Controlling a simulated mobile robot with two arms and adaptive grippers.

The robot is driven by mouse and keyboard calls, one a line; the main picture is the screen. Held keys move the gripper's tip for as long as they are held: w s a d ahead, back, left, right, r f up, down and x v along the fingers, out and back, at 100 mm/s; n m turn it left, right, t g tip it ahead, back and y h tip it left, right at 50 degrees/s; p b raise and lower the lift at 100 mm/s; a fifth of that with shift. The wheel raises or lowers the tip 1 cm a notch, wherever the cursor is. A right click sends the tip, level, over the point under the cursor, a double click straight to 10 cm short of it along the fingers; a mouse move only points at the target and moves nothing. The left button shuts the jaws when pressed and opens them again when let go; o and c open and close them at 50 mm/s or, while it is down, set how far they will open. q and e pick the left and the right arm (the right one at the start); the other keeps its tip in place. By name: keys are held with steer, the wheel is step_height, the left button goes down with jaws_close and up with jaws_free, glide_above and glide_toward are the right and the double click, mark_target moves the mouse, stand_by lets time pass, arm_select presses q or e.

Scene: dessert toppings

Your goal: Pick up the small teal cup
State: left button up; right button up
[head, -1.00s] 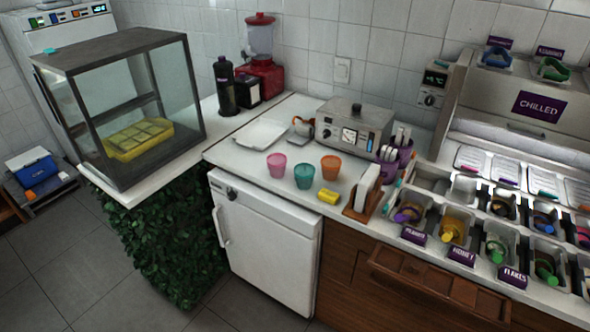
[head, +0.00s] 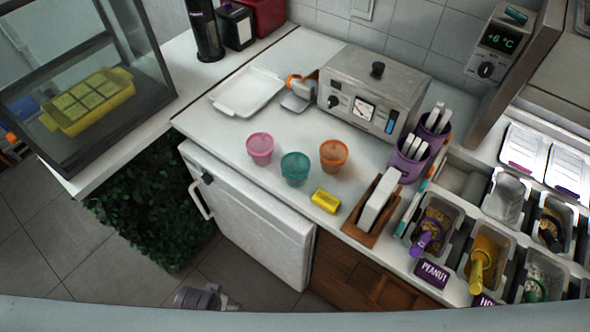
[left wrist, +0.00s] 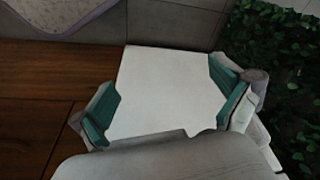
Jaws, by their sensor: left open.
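The small teal cup (head: 295,168) stands upright on the white counter in the head view, between a pink cup (head: 260,148) and an orange cup (head: 334,155). My left gripper (left wrist: 166,102) is open in the left wrist view, with teal pads on both fingers and nothing held. The white front of the small fridge (left wrist: 165,85) shows behind the fingers. The teal cup is not in the left wrist view. A grey part low in the head view looks like my own arm or gripper. My right gripper is not in view.
A yellow sponge (head: 325,200) lies just right of the teal cup, near the counter's front edge. A wooden holder (head: 372,215) stands right of it. A white tray (head: 248,91) and a grey machine (head: 375,98) stand behind. The counter before the teal cup is clear.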

arm_select(q)
steer(key=w+d+r+t+h, duration=0.1)
steer(key=w+d+r, duration=0.1)
steer(key=r, duration=0.8)
steer(key=w+d+r+t, duration=0.1)
steer(key=w+d+r, duration=0.15)
steer(key=r, duration=0.85)
steer(key=w+d+r+m+g+h, duration=0.1)
steer(key=w+d+r+m+h, duration=0.3)
steer(key=w+d+r+m, duration=0.55)
steer(key=w+d+r+g+y, duration=0.2)
steer(key=w+r, duration=0.7)
steer(key=w, duration=0.3)
glide_toward(295, 164)
steer(key=s+f, duration=0.1)
steer(key=s, duration=0.1)
steer(key=shift+y, duration=0.3)
steer(key=d+f, duration=0.1)
steer(key=d+f+p, duration=0.1)
steer(key=f, duration=0.1)
steer(key=f+p, duration=0.1)
steer(key=shift+w+d+f, duration=0.2)
steer(key=shift+d, duration=0.2)
steer(key=shift+f, duration=0.3)
steer(key=c, duration=0.9)
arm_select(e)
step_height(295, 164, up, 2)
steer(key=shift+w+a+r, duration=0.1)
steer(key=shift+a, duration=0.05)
